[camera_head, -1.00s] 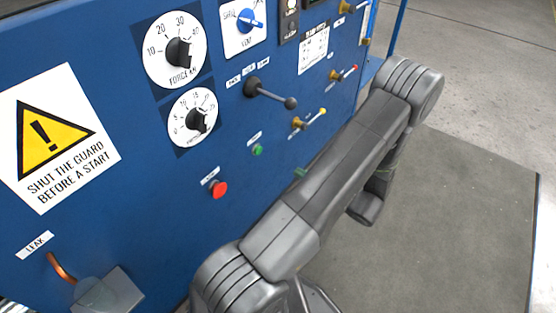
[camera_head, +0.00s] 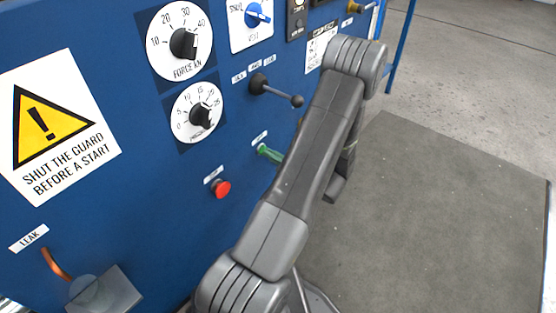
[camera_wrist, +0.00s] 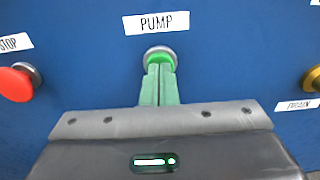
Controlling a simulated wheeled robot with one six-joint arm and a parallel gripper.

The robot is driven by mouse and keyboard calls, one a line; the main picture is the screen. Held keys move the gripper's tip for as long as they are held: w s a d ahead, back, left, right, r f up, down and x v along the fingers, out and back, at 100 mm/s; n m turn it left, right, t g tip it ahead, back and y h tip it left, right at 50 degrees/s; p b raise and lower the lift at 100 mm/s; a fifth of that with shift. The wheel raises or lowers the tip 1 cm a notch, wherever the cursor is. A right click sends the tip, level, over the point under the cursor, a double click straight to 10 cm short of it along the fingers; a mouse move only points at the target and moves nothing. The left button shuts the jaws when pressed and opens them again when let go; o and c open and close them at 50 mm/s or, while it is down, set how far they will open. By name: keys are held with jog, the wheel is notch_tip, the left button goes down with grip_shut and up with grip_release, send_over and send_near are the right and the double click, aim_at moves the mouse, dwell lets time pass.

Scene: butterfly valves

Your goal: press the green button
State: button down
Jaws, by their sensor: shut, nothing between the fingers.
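The green button (camera_wrist: 160,57) sits in a silvery ring under the PUMP label (camera_wrist: 156,22) on the blue panel. My gripper (camera_wrist: 159,70) has its two green fingers shut together and empty. In the wrist view the fingertips overlap the lower part of the button; I cannot tell whether they touch it or press it.
A red STOP button (camera_wrist: 16,84) is left of the green one; it also shows in the head view (camera_head: 221,189). A brass fitting (camera_wrist: 312,79) by the DRAIN label is on the right. A black lever (camera_head: 277,91) stands out from the panel above.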

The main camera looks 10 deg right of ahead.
jog(key=shift+w+a, duration=0.1)
jog(key=shift+w+a+r, duration=0.1)
jog(key=shift+w+a, duration=0.25)
jog(key=shift+w, duration=0.25)
jog(key=shift+w+a, duration=0.1)
jog(key=p+v, duration=0.2)
jog(key=v, duration=1.2)
jog(key=shift+s, duration=0.2)
